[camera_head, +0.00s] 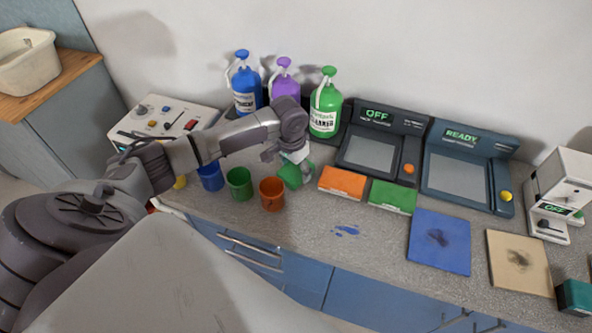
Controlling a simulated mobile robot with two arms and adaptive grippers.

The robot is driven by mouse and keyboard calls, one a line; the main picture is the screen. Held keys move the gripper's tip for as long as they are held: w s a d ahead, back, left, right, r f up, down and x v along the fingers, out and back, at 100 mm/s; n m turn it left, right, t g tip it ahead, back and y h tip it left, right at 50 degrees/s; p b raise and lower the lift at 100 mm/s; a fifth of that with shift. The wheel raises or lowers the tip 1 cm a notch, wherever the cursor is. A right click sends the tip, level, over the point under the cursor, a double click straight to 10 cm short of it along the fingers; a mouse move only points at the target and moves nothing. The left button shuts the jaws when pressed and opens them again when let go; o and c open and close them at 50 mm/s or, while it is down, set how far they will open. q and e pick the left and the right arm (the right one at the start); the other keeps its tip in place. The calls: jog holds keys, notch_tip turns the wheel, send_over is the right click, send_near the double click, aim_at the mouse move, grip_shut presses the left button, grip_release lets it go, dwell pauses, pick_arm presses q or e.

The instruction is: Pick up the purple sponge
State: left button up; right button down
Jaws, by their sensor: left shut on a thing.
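I see no purple sponge in the head view. Two sponge-like blocks lie on the grey counter (300,225): an orange sponge (342,183) and a green sponge (392,196) to its right. My left gripper (297,162) reaches over the counter, left of the orange sponge, and is shut on a green thing (289,176). That thing looks like a tilted cup, partly hidden by the fingers. My right gripper is out of view.
Blue (210,178), green (239,184) and orange (271,193) cups stand left of my gripper. Blue, purple (284,88) and green bottles stand behind. Dark devices (468,165) line the wall. A blue spill (345,231) and stained blue (440,241) and beige (518,262) cloths lie in front.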

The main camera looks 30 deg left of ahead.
aim_at(296, 168)
pick_arm(q)
jog(key=shift+r, duration=0.65)
notch_tip(296, 168, up, 3)
jog(key=shift+f+b, duration=0.15)
jog(key=shift+b, duration=0.4)
jog(key=d+r+b, duration=0.1)
jog(key=d+r, duration=0.2)
jog(key=d, duration=0.3)
jog(key=s+d+r, duration=0.1)
jog(key=d+r, duration=0.3)
jog(key=d, duration=0.1)
jog(key=shift+d+b, duration=0.35)
jog(key=shift+c, duration=1.4)
